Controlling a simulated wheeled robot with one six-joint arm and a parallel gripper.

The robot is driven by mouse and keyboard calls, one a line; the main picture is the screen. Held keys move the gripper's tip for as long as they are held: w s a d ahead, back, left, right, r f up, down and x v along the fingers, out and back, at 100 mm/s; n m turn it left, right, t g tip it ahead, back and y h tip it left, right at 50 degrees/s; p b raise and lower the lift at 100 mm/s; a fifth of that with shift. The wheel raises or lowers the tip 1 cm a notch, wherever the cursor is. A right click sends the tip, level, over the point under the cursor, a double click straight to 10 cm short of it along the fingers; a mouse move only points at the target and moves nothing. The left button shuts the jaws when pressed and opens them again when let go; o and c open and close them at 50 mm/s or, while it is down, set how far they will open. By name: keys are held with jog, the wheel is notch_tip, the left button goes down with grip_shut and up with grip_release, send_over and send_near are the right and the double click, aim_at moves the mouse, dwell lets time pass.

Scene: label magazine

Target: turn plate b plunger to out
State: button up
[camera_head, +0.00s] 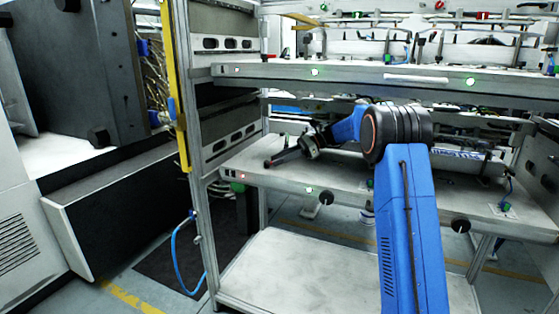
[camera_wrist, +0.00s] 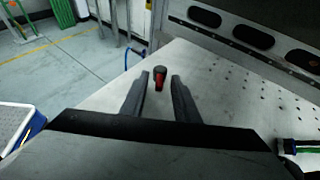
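In the wrist view a small plunger with a black knob and a red shank (camera_wrist: 159,80) stands at the perforated light-grey plate (camera_wrist: 205,85). My gripper (camera_wrist: 159,77) has its two dark fingers apart, one on each side of the plunger, with a gap visible on both sides. Whether the tips are level with the knob or short of it is hard to tell. In the head view my gripper (camera_head: 284,158) is low over the left end of the lower shelf plate (camera_head: 350,182), close to the dark knob (camera_head: 267,164). No label naming the plate is readable.
Black round knobs (camera_head: 326,197) and (camera_head: 460,225) sit along the lower shelf's front edge. The upper shelf (camera_head: 400,75) lies above my forearm. A rack side panel with oval slots (camera_wrist: 237,37) rises beside the plate. A blue hose (camera_head: 177,250) hangs at the left post.

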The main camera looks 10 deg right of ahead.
jog(key=v, duration=0.7)
jog(key=shift+d+r, duration=0.1)
jog(key=shift+d, duration=0.1)
jog(key=shift+c, duration=0.7)
